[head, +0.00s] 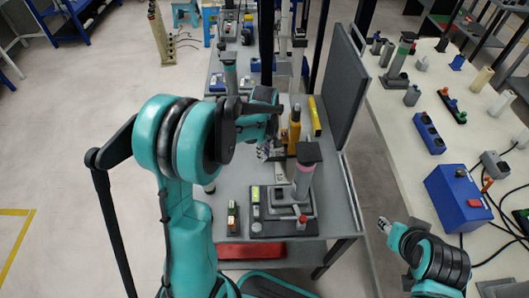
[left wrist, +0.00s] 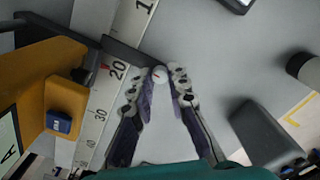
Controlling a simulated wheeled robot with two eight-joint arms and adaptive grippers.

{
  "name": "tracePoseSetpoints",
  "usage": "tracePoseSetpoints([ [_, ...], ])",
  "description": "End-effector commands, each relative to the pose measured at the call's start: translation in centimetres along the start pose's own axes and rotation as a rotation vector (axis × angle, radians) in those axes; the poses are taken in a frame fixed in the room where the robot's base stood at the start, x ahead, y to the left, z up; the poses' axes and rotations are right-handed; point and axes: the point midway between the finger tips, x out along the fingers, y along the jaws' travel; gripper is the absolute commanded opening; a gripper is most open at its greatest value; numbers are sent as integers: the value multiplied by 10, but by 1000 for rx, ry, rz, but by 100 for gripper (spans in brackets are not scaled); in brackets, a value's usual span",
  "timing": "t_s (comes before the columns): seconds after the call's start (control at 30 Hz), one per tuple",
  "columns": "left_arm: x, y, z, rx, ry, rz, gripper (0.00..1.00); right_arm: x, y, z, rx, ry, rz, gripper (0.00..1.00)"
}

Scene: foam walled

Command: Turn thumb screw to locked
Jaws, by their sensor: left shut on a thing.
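In the head view my left gripper (head: 268,152) is over the grey table, beside a yellow device (head: 294,128), and the knob is too small to make out. My right gripper (head: 385,224) is far from it, at the lower right.
The yellow body (left wrist: 45,85) with a blue button stands close left of my left fingers. A grey post stand (head: 304,178) rises near the gripper on the table (head: 233,180). A dark panel (head: 343,80) borders the right. A blue box (head: 457,196) stands on the right bench.

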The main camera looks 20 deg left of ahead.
Motion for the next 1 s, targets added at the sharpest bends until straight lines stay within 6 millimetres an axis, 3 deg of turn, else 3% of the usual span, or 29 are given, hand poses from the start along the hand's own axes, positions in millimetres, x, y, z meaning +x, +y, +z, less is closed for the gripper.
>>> tracePoseSetpoints([
  [1.0, 0, 0, 0, 916, -1, 0, 0, -9, 0, -6, 0, 0, 0, 40],
])
